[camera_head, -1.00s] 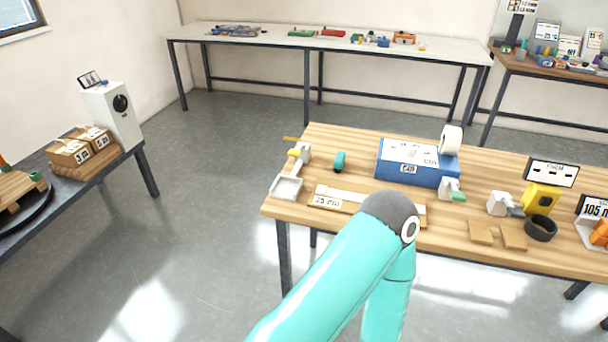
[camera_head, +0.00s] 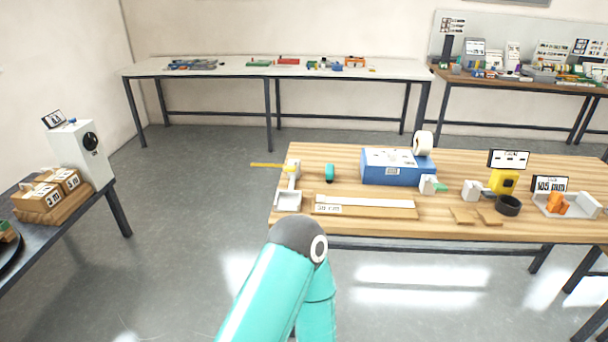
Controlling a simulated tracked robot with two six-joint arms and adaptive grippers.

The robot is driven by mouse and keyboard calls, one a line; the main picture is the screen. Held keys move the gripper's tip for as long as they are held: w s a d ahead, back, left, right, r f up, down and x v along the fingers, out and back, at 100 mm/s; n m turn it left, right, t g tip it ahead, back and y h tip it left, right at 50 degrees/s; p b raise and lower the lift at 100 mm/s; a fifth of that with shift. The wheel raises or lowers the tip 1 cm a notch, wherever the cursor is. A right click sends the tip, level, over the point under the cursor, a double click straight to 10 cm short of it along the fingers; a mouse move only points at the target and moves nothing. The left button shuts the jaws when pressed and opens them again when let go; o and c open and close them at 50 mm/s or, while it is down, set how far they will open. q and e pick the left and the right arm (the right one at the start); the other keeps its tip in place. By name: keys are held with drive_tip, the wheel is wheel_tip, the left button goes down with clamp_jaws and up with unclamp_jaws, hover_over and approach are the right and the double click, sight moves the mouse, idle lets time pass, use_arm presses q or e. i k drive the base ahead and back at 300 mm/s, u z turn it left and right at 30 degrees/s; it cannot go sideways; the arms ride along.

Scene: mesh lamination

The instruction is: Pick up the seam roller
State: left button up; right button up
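I cannot tell for sure which thing is the seam roller. A yellow rod (camera_head: 267,165) sticks out to the left from a white stand (camera_head: 291,180) at the left end of the wooden bench (camera_head: 440,228). A small teal and dark piece (camera_head: 329,173) lies just right of that stand. One of my teal arms rises from the bottom of the picture, its dark elbow in front of the bench's near left corner. Neither of my grippers shows in this view.
The bench also bears a blue box (camera_head: 396,171), a white roll (camera_head: 422,143), a long board with a white strip (camera_head: 365,204), a black ring (camera_head: 508,206) and a yellow device (camera_head: 504,182). Open floor lies left of the bench. A side table (camera_head: 88,197) stands at left.

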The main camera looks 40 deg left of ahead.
sight(329, 167)
drive_tip(key=z, duration=1.3)
drive_tip(key=i, duration=0.1)
drive_tip(key=u, duration=2.95)
drive_tip(key=i, duration=0.4)
drive_tip(key=u, duration=0.25)
drive_tip(key=i, duration=0.6)
drive_tip(key=z, duration=0.2)
drive_tip(key=k, duration=0.9)
drive_tip(key=u, duration=0.15)
drive_tip(key=i, duration=0.9)
drive_tip(key=z, duration=0.05)
